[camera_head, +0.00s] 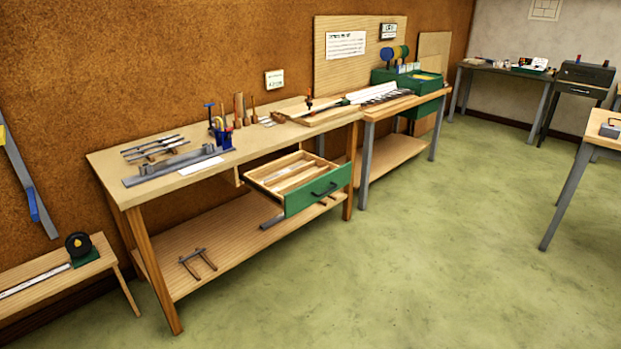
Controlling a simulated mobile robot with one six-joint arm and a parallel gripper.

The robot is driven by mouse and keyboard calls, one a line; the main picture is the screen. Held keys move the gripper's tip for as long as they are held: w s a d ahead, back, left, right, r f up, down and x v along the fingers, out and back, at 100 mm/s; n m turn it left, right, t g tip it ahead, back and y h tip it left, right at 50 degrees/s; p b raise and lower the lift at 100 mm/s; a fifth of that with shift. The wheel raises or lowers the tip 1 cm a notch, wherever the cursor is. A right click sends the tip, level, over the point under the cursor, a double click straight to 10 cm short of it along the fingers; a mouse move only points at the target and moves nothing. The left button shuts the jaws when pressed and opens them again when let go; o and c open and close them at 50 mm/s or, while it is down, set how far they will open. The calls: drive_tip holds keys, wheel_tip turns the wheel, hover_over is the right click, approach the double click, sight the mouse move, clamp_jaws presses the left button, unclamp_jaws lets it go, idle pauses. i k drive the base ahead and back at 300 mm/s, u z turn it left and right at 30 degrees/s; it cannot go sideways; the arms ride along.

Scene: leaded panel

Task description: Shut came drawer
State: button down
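A wooden drawer with a green front (318,191) hangs open below the top of the near workbench. It is pulled well out toward the open floor. A dark bar handle (324,189) is on its green front. Inside, the drawer has lengthwise wooden dividers (285,175) and some pale strips. I cannot tell exactly what the strips are. My gripper is not in view.
The workbench top (110,163) holds metal bars, a blue tool holder (222,135) and hand tools. A second bench (372,113) adjoins it on the right. A low bench (25,295) stands at left. The green floor (430,250) before the drawer is clear.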

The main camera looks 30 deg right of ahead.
sight(293, 191)
drive_tip(key=z, duration=0.25)
drive_tip(key=i, duration=1)
drive_tip(key=u, duration=0.25)
